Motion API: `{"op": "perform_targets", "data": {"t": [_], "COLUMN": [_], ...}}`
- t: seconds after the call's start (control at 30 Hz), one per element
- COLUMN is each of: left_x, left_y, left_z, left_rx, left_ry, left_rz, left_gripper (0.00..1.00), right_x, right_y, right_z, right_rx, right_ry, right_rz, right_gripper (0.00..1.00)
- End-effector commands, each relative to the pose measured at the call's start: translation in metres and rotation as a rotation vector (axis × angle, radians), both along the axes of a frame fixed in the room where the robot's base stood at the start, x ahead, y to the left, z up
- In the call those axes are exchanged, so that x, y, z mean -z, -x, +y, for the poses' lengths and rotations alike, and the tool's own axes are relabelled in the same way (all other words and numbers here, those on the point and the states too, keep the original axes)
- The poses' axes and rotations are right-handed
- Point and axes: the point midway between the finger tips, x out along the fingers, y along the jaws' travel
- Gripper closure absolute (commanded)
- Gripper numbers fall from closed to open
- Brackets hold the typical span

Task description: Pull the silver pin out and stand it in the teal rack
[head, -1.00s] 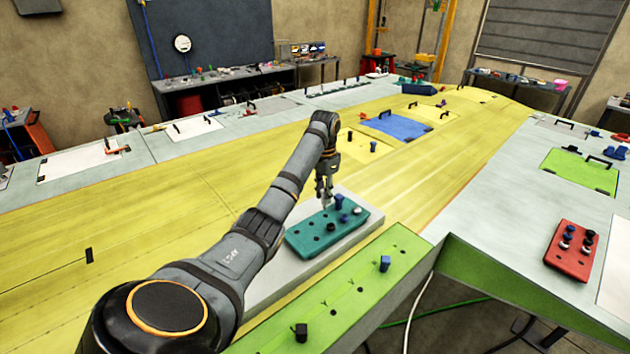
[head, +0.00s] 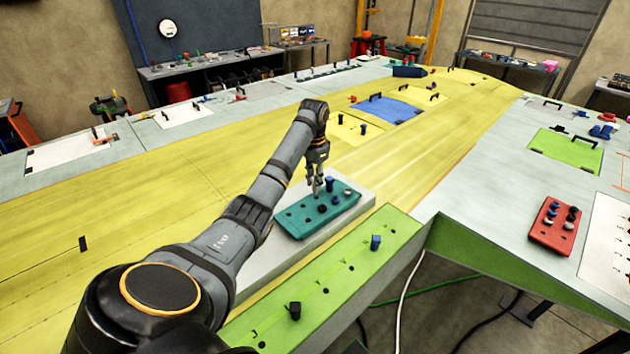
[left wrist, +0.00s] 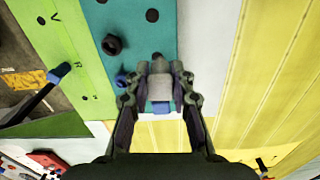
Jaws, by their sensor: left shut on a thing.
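The teal rack (head: 290,222) lies on a pale block in the middle of the head view, with several pins and open holes. It also shows at the top of the left wrist view (left wrist: 135,25). My left gripper (head: 316,192) points down over the rack, left of a blue pin (head: 329,184). In the left wrist view its fingers (left wrist: 160,95) are shut on the silver pin (left wrist: 160,86). I cannot tell whether the pin's lower end is in a hole. My right gripper is not in view.
A green strip (head: 335,275) in front carries a blue pin (head: 375,242) and a black one (head: 295,310). A red rack (head: 556,228) with several pins lies at the right. The yellow wing skin (head: 130,225) is mostly clear on the left.

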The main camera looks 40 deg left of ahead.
Motion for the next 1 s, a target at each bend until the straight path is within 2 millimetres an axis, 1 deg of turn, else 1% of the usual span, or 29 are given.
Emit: {"op": "perform_targets", "data": {"t": [0.13, 0.3, 0.8, 1.0], "left_x": [0.000, 0.004, 0.028, 0.029], "left_y": [0.000, 0.000, 0.001, 0.001], "left_z": [0.000, 0.000, 0.000, 0.001], "left_rx": [0.000, 0.000, -0.001, -0.002], "left_ry": [0.000, 0.000, 0.000, -0.001], "left_rz": [0.000, 0.001, 0.002, 0.002], "left_gripper": [1.00, 1.00, 1.00, 1.00], "right_x": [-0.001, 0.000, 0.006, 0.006], "right_y": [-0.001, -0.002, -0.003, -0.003], "right_z": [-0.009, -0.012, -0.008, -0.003], "right_rx": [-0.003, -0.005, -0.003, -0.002], "right_ry": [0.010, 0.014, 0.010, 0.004], "right_rz": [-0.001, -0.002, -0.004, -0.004], "right_gripper": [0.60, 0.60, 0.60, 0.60]}}
